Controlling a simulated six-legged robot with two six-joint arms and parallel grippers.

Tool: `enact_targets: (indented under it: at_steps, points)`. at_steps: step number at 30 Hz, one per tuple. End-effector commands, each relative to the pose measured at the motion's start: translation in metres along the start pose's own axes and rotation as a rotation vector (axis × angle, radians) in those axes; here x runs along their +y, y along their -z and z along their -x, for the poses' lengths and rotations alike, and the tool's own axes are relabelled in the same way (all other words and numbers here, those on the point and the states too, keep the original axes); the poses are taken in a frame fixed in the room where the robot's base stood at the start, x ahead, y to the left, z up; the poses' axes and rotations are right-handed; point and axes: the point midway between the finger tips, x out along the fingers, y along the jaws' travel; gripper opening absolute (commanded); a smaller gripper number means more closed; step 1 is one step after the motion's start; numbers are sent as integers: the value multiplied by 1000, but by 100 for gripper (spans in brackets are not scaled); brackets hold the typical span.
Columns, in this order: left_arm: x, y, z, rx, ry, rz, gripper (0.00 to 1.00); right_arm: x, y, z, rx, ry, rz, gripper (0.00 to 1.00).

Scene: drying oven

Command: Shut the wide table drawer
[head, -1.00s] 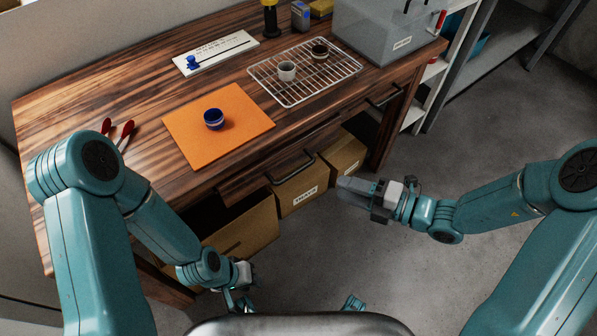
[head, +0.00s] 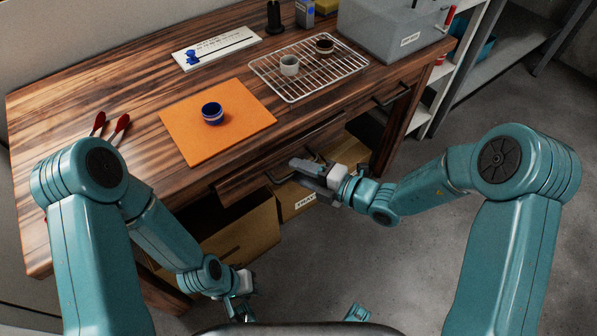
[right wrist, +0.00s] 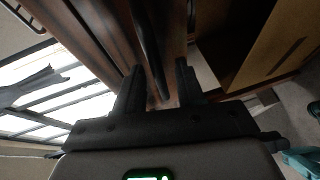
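The wide drawer (head: 236,188) is the dark wooden front under the table's front edge, and it appears to stick out a little. Its dark bar handle (head: 282,178) is partly covered by my right gripper (head: 300,168) in the head view. In the right wrist view my right gripper (right wrist: 158,82) has its two fingers apart, with the dark handle bar (right wrist: 148,45) running between them. I cannot tell whether the fingers touch it. My left gripper (head: 240,308) hangs low at the table's front left, away from the drawer; its fingers are too small to judge.
Cardboard boxes (head: 240,238) stand under the drawer. The table (head: 75,125) holds an orange mat (head: 185,138) with a blue bowl (head: 212,113), a wire rack (head: 320,78) with two cups, and a grey box (head: 375,30). A narrower drawer handle (head: 392,95) is further right. The floor on the right is clear.

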Motion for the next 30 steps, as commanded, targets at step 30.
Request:
enact_targets:
  at_steps: [30]
  points:
    - [2, 0, 4, 0, 0, 0, 29, 4, -5, -20, 0, -2, 1, 0]
